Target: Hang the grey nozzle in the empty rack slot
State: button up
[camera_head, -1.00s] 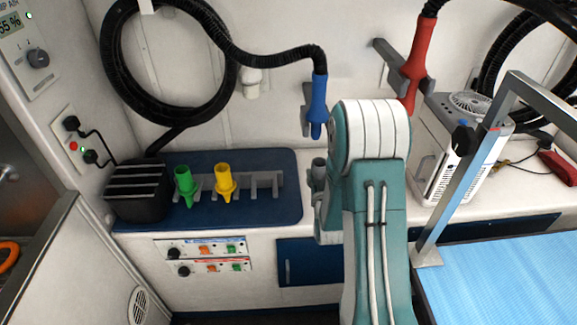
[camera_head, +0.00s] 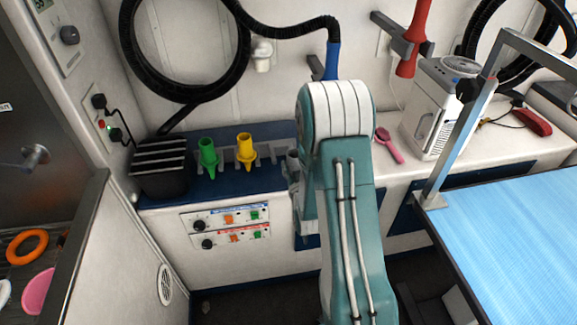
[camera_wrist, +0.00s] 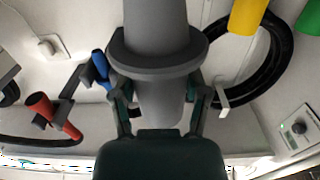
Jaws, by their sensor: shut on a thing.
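My gripper (camera_wrist: 158,98) is shut on the grey nozzle (camera_wrist: 156,60), with one finger on each side of it in the wrist view. In the head view my arm hides the gripper and most of the nozzle; a grey part of the nozzle (camera_head: 292,160) shows just left of the arm. The rack (camera_head: 262,153) stands on a dark blue mat at the back counter. It holds a green nozzle (camera_head: 208,157) and a yellow nozzle (camera_head: 245,150). Bare grey prongs show right of the yellow nozzle, near the held nozzle. Whether the nozzle touches the rack cannot be told.
A black slatted box (camera_head: 160,168) stands left of the rack. A pink brush (camera_head: 389,146) and white machine (camera_head: 437,105) are to the right. A blue-topped table (camera_head: 500,230) fills the lower right.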

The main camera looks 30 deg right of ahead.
jog(key=shift+w+d+f, duration=0.15)
jog(key=shift+w, duration=0.45)
jog(key=shift+w+a, duration=0.65)
jog(key=shift+w, duration=0.15)
jog(key=shift+d+f+x, duration=0.1)
jog(key=shift+f+x, duration=0.1)
jog(key=shift+x, duration=1.6)
jog(key=shift+d+f+x, duration=0.1)
jog(key=shift+f+x, duration=0.05)
jog(key=shift+x, duration=1.7)
jog(key=shift+d+f+x, duration=0.1)
jog(key=shift+f+x, duration=0.1)
jog(key=shift+x, duration=1.6)
jog(key=shift+s, duration=0.1)
jog(key=shift+r, duration=0.15)
jog(key=shift+f, duration=0.7)
